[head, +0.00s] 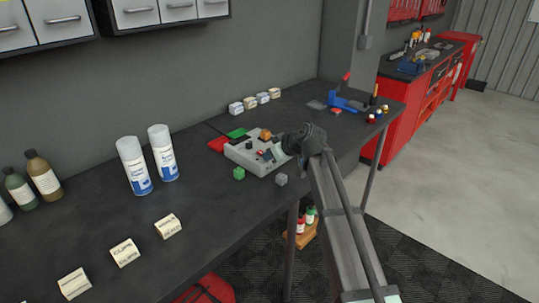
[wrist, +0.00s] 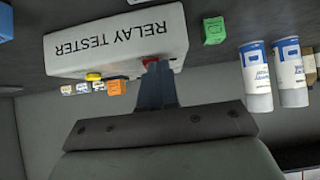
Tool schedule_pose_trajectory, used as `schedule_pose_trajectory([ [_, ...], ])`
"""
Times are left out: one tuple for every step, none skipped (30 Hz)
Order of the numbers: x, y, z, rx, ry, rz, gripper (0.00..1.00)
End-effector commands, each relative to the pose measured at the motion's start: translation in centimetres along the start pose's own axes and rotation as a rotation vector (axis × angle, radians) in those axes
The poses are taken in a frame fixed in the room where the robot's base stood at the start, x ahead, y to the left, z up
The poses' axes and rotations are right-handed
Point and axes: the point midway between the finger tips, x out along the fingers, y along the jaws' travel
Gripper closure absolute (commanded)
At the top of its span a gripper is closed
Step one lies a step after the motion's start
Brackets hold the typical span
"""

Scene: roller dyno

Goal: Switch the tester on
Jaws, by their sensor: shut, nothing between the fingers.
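The relay tester (head: 243,158) is a pale grey box on the dark bench; its front lettering shows upside down in the wrist view (wrist: 75,50). A red part also shows in the head view (head: 261,154). An orange block (head: 265,134) and a yellow round part (wrist: 93,76) are by the tester's top.
Two spray cans (head: 133,165) stand left. Small boxes (head: 255,100) line the back.

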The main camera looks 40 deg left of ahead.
Motion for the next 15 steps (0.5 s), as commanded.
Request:
schedule_pose_trajectory([
  [-0.1,0.0,-0.1,0.0,0.0,0.0,1.0],
  [-0.1,0.0,-0.1,0.0,0.0,0.0,1.0],
  [-0.2,0.0,-0.2,0.0,0.0,0.0,1.0],
  [-0.2,0.0,-0.3,0.0,0.0,0.0,1.0],
  [-0.3,0.0,-0.4,0.0,0.0,0.0,1.0],
  [-0.4,0.0,-0.5,-0.001,0.0,0.0,1.0],
  [-0.5,0.0,-0.6,-0.001,0.0,0.0,1.0],
  [-0.6,0.0,-0.7,-0.001,0.0,0.0,1.0],
  [-0.7,0.0,-0.8,-0.001,0.0,0.0,1.0],
  [-0.8,0.0,-0.9,-0.001,0.0,0.0,1.0],
  [-0.8,0.0,-1.0,-0.001,0.0,0.0,1.0],
  [-0.9,0.0,-1.1,-0.001,0.0,0.0,1.0],
  [-0.9,0.0,-1.1,0.0,0.0,0.0,1.0],
  [-1.0,0.0,-1.2,0.0,0.0,0.0,1.0],
  [-1.0,0.0,-1.2,0.0,0.0,0.0,1.0],
])
